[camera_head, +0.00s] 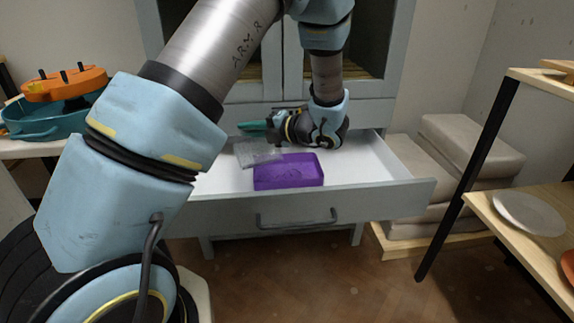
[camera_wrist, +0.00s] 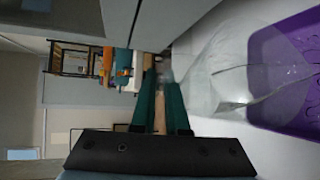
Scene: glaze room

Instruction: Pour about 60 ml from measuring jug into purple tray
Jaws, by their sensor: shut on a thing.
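The purple tray (camera_head: 289,183) sits inside the open drawer, and part of it shows at the right of the wrist view (camera_wrist: 268,92). The measuring jug (camera_head: 257,154) is clear and hard to make out. It is tipped over beside and partly over the tray's left back part. In the wrist view the jug (camera_wrist: 212,78) reaches from my fingers towards the tray. My gripper (camera_wrist: 161,88), with teal fingers, is shut on the jug, probably at its handle. It shows above the drawer in the head view (camera_head: 252,128). Drop-like marks show in the tray; the liquid level cannot be told.
The pale drawer (camera_head: 385,165) is pulled out of a blue-grey cabinet, with free room right of the tray. A table with a teal pan (camera_head: 40,120) and orange thing (camera_head: 68,84) stands left. Right are stacked bags (camera_head: 465,150) and a shelf with a plate (camera_head: 530,213).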

